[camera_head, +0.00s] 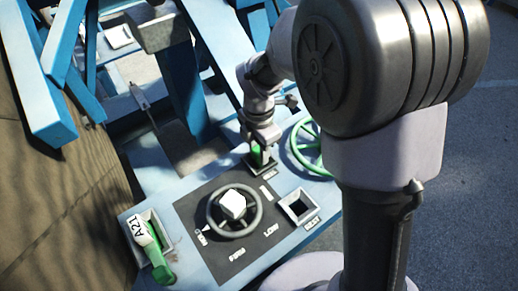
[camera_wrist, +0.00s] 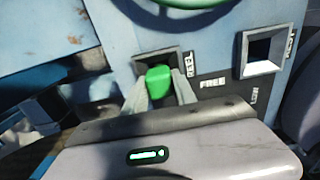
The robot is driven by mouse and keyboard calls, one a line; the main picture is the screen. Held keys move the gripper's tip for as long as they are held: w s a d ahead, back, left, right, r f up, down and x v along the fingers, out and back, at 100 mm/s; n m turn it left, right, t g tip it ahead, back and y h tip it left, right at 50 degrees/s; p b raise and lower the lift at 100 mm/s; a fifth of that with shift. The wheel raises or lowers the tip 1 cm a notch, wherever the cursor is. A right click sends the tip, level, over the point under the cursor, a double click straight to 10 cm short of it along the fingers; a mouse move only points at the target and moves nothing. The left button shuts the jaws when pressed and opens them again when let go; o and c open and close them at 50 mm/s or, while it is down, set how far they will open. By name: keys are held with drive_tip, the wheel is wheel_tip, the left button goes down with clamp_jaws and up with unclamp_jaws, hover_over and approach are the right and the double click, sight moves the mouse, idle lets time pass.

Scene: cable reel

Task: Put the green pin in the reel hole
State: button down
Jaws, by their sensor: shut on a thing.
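The green pin (camera_head: 257,155) is between the fingers of my gripper (camera_head: 262,157), over a square dark-rimmed socket (camera_head: 249,168) at the panel's upper edge. In the wrist view the green top of the pin (camera_wrist: 158,82) shows between the two grey fingers (camera_wrist: 160,92), which are shut on it. The socket frame (camera_wrist: 172,60) shows just behind the pin. The pin's lower end is hidden, so I cannot tell how deep it sits.
An open, empty square socket (camera_head: 299,205) labelled REST lies to the right. A dial wheel with a white hub (camera_head: 234,205) stands mid-panel. A green handwheel (camera_head: 295,158) is close right of my gripper. A green handle tagged A21 (camera_head: 148,245) is at the panel's left end.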

idle(0.4)
drive_tip(key=c, duration=0.9)
unclamp_jaws()
drive_tip(key=shift+r, duration=0.1)
wheel_tip(320, 180, up, 17)
drive_tip(key=p, duration=0.5)
drive_tip(key=shift+r, duration=0.15)
